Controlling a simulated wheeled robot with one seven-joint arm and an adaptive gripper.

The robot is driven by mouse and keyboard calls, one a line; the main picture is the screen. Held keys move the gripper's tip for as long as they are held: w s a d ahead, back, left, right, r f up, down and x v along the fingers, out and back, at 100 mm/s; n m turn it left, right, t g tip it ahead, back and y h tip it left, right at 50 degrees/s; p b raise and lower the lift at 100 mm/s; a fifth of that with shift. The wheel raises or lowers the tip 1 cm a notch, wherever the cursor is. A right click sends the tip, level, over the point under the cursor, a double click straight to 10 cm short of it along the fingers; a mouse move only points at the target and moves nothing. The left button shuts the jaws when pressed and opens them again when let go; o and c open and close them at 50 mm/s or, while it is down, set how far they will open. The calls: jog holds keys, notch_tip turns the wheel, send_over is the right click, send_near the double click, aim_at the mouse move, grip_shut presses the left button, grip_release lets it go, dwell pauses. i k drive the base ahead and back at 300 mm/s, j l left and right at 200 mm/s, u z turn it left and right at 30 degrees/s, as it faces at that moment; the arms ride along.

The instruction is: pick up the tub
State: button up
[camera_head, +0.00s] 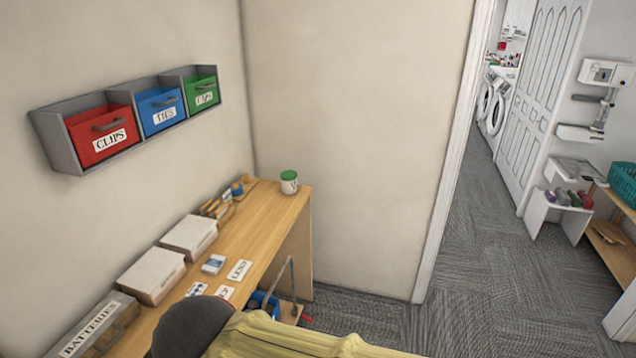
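A small white tub (289,187) with a green lid stands upright at the far right end of the wooden desk (262,222), near the corner of the walls. A dark mark shows on its front. Nothing touches it from above. My gripper is not in view, so its state and its distance from the tub do not show.
White boxes (152,275), a batteries box (98,328), cards (239,270) and a wooden organiser (216,207) are on the desk. Red, blue and green wall bins (162,111) hang above. Carpet (480,270) is open through the doorway at right.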

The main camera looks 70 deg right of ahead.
aim_at(289, 178)
jog(key=z, duration=1.95)
jog(key=i+l+u, duration=0.45)
jog(key=i, duration=0.4)
jog(key=i+l+u, duration=0.4)
jog(key=i+l, duration=0.35)
jog(key=l, duration=0.2)
